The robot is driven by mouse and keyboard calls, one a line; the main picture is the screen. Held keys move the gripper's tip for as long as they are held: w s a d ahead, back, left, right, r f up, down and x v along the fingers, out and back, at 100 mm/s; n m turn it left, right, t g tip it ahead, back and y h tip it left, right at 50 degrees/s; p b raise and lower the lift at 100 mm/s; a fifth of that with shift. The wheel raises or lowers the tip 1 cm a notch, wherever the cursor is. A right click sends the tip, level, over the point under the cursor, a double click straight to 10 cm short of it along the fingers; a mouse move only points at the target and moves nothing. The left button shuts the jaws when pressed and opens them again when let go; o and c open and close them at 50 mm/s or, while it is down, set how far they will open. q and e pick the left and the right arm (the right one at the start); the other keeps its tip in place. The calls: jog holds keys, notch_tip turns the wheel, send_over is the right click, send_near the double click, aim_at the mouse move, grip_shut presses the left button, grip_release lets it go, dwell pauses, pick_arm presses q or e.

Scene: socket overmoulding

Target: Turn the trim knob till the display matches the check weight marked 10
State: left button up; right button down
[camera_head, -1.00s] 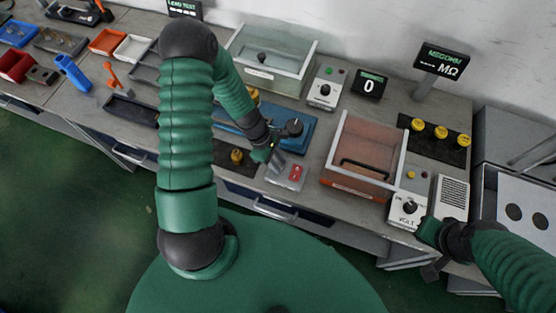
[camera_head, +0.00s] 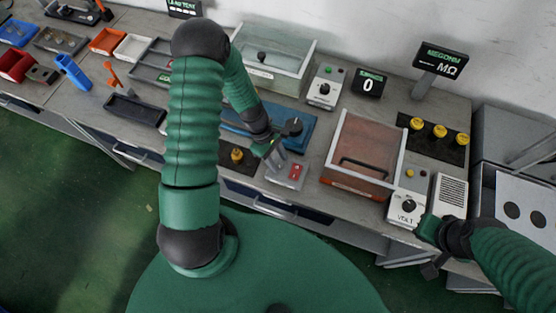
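A small black display (camera_head: 369,84) at the back reads 0. A grey box with a black knob (camera_head: 324,89) stands left of it. I cannot tell which knob is the trim knob. A brass piece (camera_head: 237,155) stands on a dark plate left of my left gripper; no mark is legible. My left gripper (camera_head: 276,159) is over the grey box with red switches, just in front of the blue device; its fingers are too small to judge. My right gripper (camera_head: 430,250) is by the bench's front edge, its fingers unclear.
A red-brown clear-walled box (camera_head: 362,160) stands right of the switch box (camera_head: 290,175). A VOLT box (camera_head: 407,207) stands near my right gripper. A glass-walled box (camera_head: 272,60) and a MEGOHM display (camera_head: 441,60) are at the back. Trays (camera_head: 135,108) lie left.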

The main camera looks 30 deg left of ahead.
pick_arm(q)
jog(key=shift+o, duration=0.6)
jog(key=shift+s, duration=0.1)
jog(key=b+v, duration=0.1)
jog(key=v, duration=1.5)
jog(key=shift+a+r, duration=0.25)
jog(key=shift+a, duration=0.05)
